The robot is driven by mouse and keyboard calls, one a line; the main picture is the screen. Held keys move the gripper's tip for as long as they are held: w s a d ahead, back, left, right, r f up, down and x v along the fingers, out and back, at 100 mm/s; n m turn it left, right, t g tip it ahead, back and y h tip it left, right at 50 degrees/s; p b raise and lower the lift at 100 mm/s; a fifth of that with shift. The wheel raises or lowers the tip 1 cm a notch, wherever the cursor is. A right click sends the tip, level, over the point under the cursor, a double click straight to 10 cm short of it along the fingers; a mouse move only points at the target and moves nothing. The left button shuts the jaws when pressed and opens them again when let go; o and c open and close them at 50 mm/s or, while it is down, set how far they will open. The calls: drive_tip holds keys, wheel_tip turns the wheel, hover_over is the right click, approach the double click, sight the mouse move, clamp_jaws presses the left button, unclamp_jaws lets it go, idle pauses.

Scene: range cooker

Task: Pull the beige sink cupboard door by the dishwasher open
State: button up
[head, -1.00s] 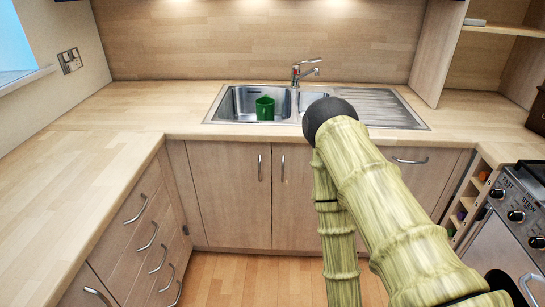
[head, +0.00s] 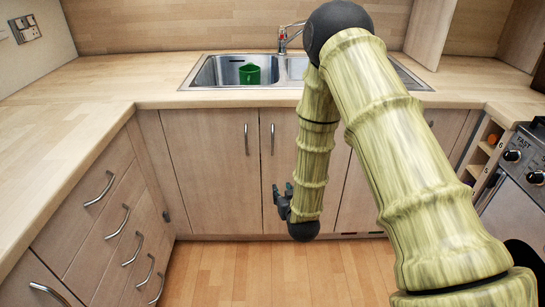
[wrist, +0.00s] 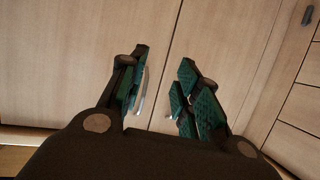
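Two beige sink cupboard doors hang side by side below the sink. The right door (head: 282,165), on the dishwasher side, is shut and partly hidden by my arm. Its upright silver handle (head: 272,138) is near the middle seam. The left door (head: 212,165) is also shut, with its own handle (head: 246,140). My gripper (head: 281,196) is low in front of the right door. In the wrist view, my open gripper (wrist: 163,88) faces the doors, and the right door's handle (wrist: 142,92) shows between the fingers, with no clear contact.
The sink (head: 215,72) holds a green cup (head: 249,74). A drawer bank (head: 105,220) stands at the left. A panel with a handle (head: 431,124) lies right of my arm, and a cooker (head: 518,175) is at far right. The wooden floor (head: 240,270) is clear.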

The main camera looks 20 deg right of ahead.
sight(273, 144)
drive_tip(key=w+d+r+t+b, duration=0.1)
drive_tip(key=w+r+t+b, duration=0.25)
drive_tip(key=w+r, duration=0.45)
drive_tip(key=shift+t+h, duration=0.25)
drive_tip(key=shift+h, duration=0.05)
drive_tip(key=w, duration=0.7)
drive_tip(key=w+d, duration=0.1)
drive_tip(key=w, duration=0.2)
drive_tip(key=shift+w+r, duration=0.2)
clamp_jaws()
